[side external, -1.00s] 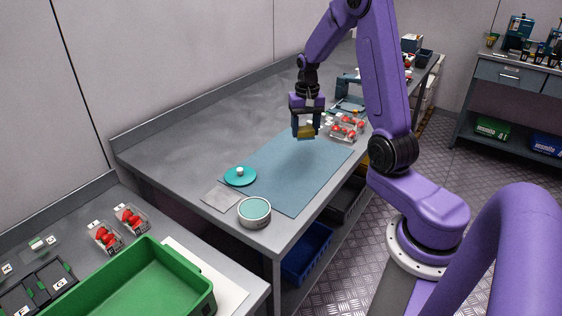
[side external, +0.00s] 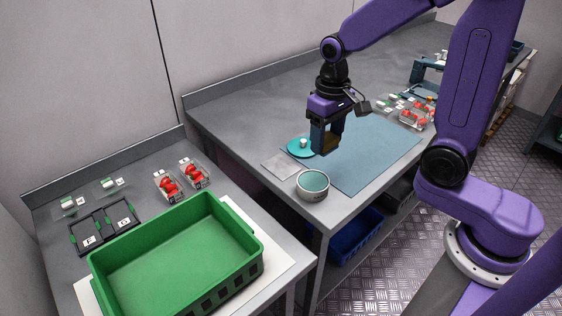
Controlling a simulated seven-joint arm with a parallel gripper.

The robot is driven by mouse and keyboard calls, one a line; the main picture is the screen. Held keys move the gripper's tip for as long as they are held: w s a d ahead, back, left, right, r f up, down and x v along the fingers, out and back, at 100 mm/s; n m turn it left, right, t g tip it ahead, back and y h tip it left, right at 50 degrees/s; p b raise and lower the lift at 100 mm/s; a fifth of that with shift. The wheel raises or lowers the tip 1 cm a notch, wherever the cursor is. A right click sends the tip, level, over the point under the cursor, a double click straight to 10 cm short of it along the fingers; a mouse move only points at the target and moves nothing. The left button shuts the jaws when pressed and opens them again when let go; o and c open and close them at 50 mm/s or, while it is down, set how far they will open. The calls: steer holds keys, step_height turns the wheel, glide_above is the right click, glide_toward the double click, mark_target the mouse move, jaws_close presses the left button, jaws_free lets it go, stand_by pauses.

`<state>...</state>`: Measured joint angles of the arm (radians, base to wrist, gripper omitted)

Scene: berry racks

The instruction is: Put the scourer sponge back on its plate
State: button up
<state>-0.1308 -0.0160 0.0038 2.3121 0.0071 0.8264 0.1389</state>
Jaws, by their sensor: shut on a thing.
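My gripper (side external: 325,148) is shut on the scourer sponge (side external: 331,139), a small yellow-brown block held between the fingers and partly hidden by them. It is in the air above the left part of the blue mat, in front of a teal round lid with a white knob (side external: 299,148). A flat grey square plate (side external: 280,165) lies on the bench to the lower left of the gripper, empty. I cannot tell for sure that this is the sponge's plate.
The blue mat (side external: 375,150) is mostly clear. Punnets of red berries (side external: 414,117) stand at its far right. A green crate (side external: 180,250) is on the nearer bench.

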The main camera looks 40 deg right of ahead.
steer(key=w+a+f, duration=0.1)
steer(key=w+f, duration=0.3)
steer(key=w, duration=0.4)
glide_above(281, 166)
steer(key=f, duration=0.5)
steer(key=shift+s, duration=0.3)
steer(key=shift+w+f, duration=0.15)
steer(key=shift+f, duration=0.05)
steer(key=shift+w+f, duration=0.1)
steer(key=shift+f, duration=1.55)
steer(key=shift+f, duration=0.1)
steer(key=o, duration=1.1)
